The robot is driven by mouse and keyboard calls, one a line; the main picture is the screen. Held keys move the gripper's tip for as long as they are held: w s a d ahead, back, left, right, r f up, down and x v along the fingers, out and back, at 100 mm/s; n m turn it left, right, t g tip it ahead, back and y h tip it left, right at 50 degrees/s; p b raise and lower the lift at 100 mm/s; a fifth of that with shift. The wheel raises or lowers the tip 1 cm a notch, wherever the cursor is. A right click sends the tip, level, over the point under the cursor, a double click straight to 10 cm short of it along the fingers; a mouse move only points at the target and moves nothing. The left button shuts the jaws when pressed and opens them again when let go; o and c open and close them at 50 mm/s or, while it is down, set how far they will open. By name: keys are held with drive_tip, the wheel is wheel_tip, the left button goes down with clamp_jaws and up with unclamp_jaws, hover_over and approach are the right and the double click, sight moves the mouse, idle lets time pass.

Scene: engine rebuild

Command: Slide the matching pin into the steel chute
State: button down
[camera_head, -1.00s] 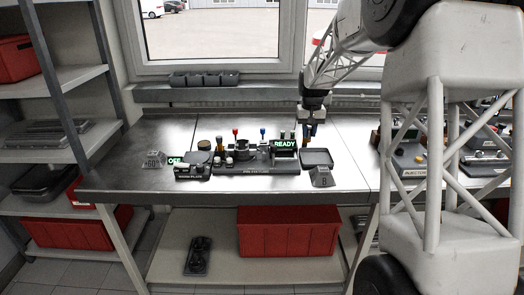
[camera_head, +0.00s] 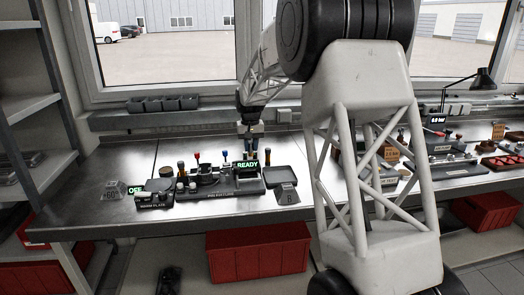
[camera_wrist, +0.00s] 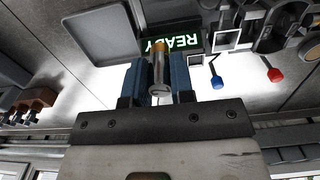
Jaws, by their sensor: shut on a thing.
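My gripper (camera_wrist: 157,68) has blue fingers shut on a silver pin (camera_wrist: 158,86) with an amber band. The pin points away from the wrist camera, its near end between the fingers. In the head view my gripper (camera_head: 249,151) is at the READY display (camera_head: 247,165), at the right end of the pin fixture (camera_head: 222,194). In the wrist view the pin's far end overlaps the READY display (camera_wrist: 172,44). Pale square frames (camera_wrist: 226,40) show beside it. I cannot tell which part is the steel chute, or whether the pin touches it.
A red-topped lever (camera_head: 196,156) and a blue-topped one (camera_head: 225,155) stand on the fixture, close to my gripper. A dark tray (camera_head: 280,177) and a grey block (camera_head: 287,196) are to its right. The warm plate (camera_head: 153,200) is to its left.

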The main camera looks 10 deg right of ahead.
drive_tip(key=w+a, duration=0.4)
drive_tip(key=a, duration=0.5)
drive_tip(key=shift+w+a+r, duration=0.15)
drive_tip(key=shift+w+a, duration=0.05)
drive_tip(key=shift+a, duration=0.1)
hover_over(227, 169)
drive_tip(key=w, duration=0.2)
drive_tip(key=shift+s+f, duration=0.15)
drive_tip(key=shift+f, duration=1.05)
drive_tip(key=shift+s+f, duration=0.1)
drive_tip(key=shift+f, duration=1.05)
drive_tip(key=shift+f, duration=1.35)
idle(1.5)
idle(0.5)
drive_tip(key=c, duration=0.6)
unclamp_jaws()
